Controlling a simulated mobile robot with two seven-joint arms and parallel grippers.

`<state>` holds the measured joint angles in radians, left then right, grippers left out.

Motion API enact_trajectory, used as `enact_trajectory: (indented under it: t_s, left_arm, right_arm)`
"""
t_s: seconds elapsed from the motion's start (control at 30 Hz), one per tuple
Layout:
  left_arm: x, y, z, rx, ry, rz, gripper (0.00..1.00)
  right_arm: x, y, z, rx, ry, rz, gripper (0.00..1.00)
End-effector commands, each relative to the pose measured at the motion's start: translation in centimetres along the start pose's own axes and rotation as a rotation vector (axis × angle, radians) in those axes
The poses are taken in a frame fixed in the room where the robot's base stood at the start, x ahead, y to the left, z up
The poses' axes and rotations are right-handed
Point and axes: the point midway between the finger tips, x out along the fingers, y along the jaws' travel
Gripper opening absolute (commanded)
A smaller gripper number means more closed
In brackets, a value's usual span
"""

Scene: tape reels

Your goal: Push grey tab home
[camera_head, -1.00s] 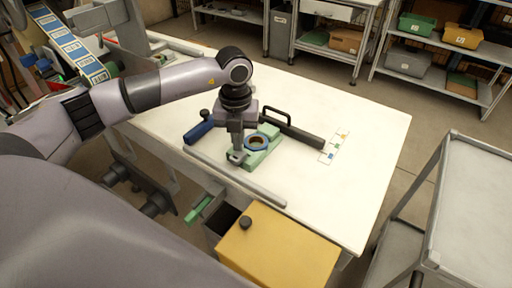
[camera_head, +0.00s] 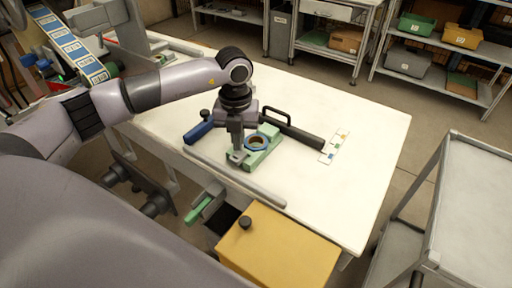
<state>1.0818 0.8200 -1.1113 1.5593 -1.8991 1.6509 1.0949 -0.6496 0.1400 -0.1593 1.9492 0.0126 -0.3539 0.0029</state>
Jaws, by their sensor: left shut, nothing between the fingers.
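A green fixture block (camera_head: 266,157) lies on the white table, with a blue-rimmed tape reel (camera_head: 257,143) seated in it. My left gripper (camera_head: 238,155) is shut with nothing between its fingers. It points down at the near-left end of the block, just left of the reel. A small grey piece at the fingertips may be the grey tab; the fingers partly hide it, and I cannot tell whether they touch it. My right gripper is not in view.
A blue-handled tool (camera_head: 199,131) and a black bar with a handle (camera_head: 294,131) flank the fixture. A long grey bar (camera_head: 235,178) lies along the near table edge (camera_head: 330,225). A yellow box (camera_head: 280,250) stands in front. The table's right side is mostly clear.

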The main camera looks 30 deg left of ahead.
Motion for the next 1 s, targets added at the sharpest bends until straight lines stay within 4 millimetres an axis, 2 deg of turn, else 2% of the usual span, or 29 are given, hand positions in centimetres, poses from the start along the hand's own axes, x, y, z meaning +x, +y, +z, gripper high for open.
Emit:
enact_trajectory:
  t_s: [1.0]
  left_arm:
    - [0.63,0.00,0.00,0.000,0.000,0.000,0.00]
  right_arm:
    - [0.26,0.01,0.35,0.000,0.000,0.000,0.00]
